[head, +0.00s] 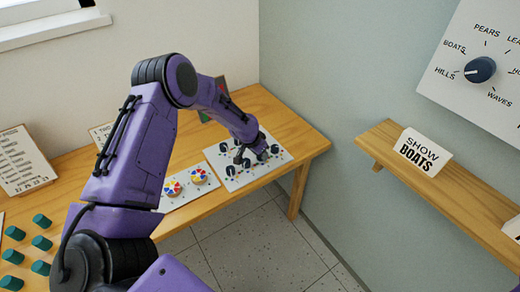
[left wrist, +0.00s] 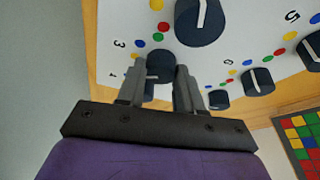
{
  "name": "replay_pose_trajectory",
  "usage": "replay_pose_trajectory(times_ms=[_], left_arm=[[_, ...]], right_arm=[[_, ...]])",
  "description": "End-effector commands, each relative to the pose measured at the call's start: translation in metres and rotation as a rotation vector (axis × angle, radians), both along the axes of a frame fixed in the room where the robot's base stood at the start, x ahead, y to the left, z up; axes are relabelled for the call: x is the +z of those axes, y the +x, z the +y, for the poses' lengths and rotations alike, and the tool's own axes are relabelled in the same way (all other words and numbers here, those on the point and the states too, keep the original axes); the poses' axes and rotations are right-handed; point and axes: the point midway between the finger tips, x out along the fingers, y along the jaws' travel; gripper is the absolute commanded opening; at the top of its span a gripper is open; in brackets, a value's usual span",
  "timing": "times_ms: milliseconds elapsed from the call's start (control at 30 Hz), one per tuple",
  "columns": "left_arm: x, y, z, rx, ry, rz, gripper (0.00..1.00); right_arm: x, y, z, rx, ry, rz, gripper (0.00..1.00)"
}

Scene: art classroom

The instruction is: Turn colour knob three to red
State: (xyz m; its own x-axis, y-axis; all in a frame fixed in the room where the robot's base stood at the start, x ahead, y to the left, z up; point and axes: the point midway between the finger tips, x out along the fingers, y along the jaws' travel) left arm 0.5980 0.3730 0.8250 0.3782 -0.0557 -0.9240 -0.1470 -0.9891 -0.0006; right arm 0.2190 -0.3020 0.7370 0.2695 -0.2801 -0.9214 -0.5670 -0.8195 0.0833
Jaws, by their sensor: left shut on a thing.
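My left gripper (head: 240,156) reaches down from above onto the white knob panel (head: 238,183), which lies on the wooden table. In the left wrist view my left gripper (left wrist: 160,70) is shut on a dark round knob (left wrist: 158,61), one finger on each side. Numerals 3 and 4 are printed to the left of this knob, and coloured dots lie around it. Part of a white pointer line shows between the fingers, but which colour it points to is unclear. A larger dark knob (left wrist: 198,24) stands just beyond. My right gripper is not in view.
More dark knobs, such as one beside the gripper (left wrist: 257,81), stand close by. A board with colour wheels (head: 188,186) adjoins the panel. Green cylinders (head: 41,243) stand at the left. A shelf (head: 440,192) with a "SHOW BOATS" card (head: 421,152) is at the right.

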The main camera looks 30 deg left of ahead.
Motion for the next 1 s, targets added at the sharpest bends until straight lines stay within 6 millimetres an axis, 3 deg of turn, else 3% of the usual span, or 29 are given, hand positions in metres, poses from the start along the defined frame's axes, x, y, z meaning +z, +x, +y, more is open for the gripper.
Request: replay_pose_trajectory(times_ms=[500, 1000], left_arm=[[0.002, 0.002, -0.002, 0.411, 0.004, -0.004, 0.05], [0.001, 0.002, -0.003, 0.555, 0.000, -0.003, 0.05]], right_arm=[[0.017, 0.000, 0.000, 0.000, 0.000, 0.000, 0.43], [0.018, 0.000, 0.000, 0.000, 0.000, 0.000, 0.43]])
